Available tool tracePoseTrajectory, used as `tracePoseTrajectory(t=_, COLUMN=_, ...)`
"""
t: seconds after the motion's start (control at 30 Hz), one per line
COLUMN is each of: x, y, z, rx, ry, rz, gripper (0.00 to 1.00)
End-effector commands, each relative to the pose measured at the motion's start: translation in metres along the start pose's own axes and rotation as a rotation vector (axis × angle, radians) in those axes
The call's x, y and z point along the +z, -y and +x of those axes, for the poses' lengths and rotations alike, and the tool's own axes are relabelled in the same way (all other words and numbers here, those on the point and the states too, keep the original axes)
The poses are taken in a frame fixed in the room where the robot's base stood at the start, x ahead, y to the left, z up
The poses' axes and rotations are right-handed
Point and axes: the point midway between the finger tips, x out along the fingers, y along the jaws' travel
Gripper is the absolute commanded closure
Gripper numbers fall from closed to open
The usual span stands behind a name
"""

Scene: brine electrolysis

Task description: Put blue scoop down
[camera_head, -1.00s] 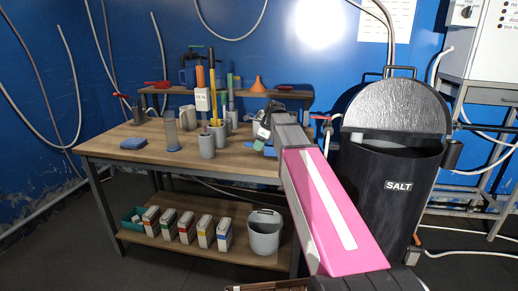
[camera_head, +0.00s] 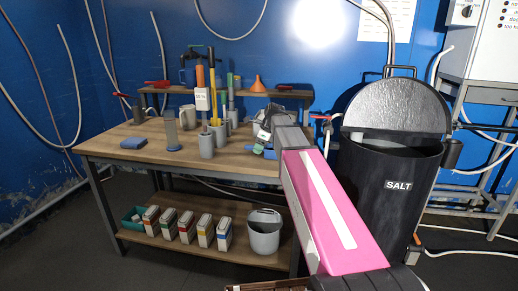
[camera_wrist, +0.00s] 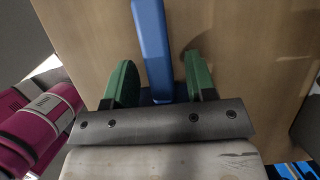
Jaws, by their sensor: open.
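The blue scoop (camera_wrist: 152,45) shows in the wrist view as a long blue bar on the wooden tabletop, running between my green fingers. My gripper (camera_wrist: 160,65) is open, with a gap on each side of the bar, wider on the right. In the head view my gripper (camera_head: 262,142) is low over the right end of the workbench (camera_head: 190,168), and a bit of blue scoop (camera_head: 269,154) shows beside it. The rest of the scoop is hidden by my gripper and arm.
A grey cup (camera_head: 206,146), a clear cylinder (camera_head: 171,130) and several tall tools stand left of my gripper. A blue item (camera_head: 133,143) lies at the left. A shelf (camera_head: 290,94) is behind. The black salt bin (camera_head: 390,205) stands right of the bench.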

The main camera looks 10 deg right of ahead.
Motion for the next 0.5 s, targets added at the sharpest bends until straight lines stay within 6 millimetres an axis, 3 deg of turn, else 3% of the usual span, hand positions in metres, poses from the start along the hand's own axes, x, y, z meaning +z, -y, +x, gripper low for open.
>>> tracePoseTrajectory(t=0.5, x=0.0, y=0.001, z=-0.086, rx=-0.003, ry=0.001, rz=0.0, gripper=0.49)
